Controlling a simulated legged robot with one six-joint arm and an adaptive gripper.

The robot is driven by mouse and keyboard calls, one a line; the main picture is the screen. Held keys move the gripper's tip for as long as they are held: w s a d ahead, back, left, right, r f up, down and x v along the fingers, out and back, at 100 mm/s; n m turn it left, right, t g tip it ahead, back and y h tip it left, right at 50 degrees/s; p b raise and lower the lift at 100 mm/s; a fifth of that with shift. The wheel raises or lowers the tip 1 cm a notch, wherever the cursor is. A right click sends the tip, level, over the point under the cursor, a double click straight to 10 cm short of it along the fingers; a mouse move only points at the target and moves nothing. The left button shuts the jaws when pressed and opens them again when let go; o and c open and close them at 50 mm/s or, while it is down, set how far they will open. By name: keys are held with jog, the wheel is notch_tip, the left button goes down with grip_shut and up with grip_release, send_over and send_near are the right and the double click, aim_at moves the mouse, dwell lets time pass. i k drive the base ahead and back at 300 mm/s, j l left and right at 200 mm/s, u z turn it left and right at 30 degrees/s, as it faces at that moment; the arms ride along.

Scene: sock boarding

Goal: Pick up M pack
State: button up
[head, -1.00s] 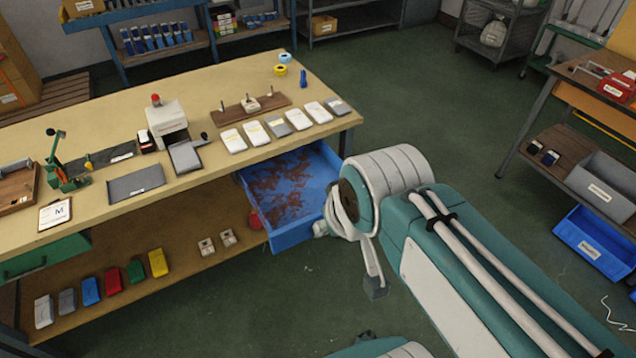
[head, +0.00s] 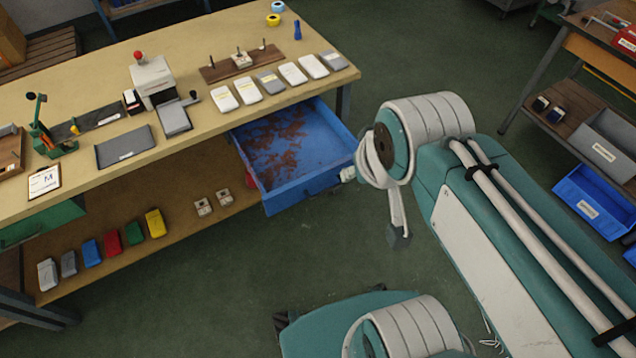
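A row of white and grey packs lies near the right end of the workbench (head: 300,30), including a white pack with a yellow mark (head: 247,90), a grey pack (head: 270,82) and a white pack (head: 313,66). Their labels are too small to read, so I cannot tell which is M. A clipboard card (head: 44,180) on the bench's left shows the letter M. My arm's large joint is to the right of the bench. Small parts at the arm's far end show beside the drawer, but the gripper's fingers cannot be made out. I see no pack held there.
An open blue drawer (head: 320,186) sticks out below the bench's right end, close to my arm. Coloured packs (head: 110,243) stand on the lower shelf (head: 150,190). A blue bin (head: 590,203) and a grey bin (head: 603,143) are at the right. The floor between is clear.

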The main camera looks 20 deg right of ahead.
aim_at(244, 61)
jog(key=i+l+z, duration=0.25)
jog(key=l+z, duration=0.15)
jog(key=l, duration=0.15)
jog(key=i+l+z, duration=0.8)
jog(key=l, duration=0.15)
jog(key=i+l+z, duration=0.4)
jog(key=i+u, duration=0.25)
jog(key=i, duration=0.2)
jog(key=i+l+u, duration=0.25)
jog(key=i, duration=0.15)
jog(key=i+j+u, duration=0.1)
jog(key=u, duration=0.3)
jog(key=i+u, duration=0.55)
jog(key=u, duration=0.2)
jog(key=i+u, duration=0.25)
jog(key=u, duration=0.15)
jog(key=i+u, duration=0.15)
jog(key=u, duration=0.25)
jog(key=i+u, duration=0.15)
jog(key=u, duration=0.25)
jog(key=i+u, duration=0.15)
jog(key=u, duration=0.25)
jog(key=i+u, duration=0.15)
jog(key=u, duration=0.25)
jog(key=i+u, duration=0.35)
jog(key=i+l+u, duration=0.15)
jog(key=u, duration=0.2)
jog(key=i+l+u, duration=0.2)
jog(key=u, duration=0.2)
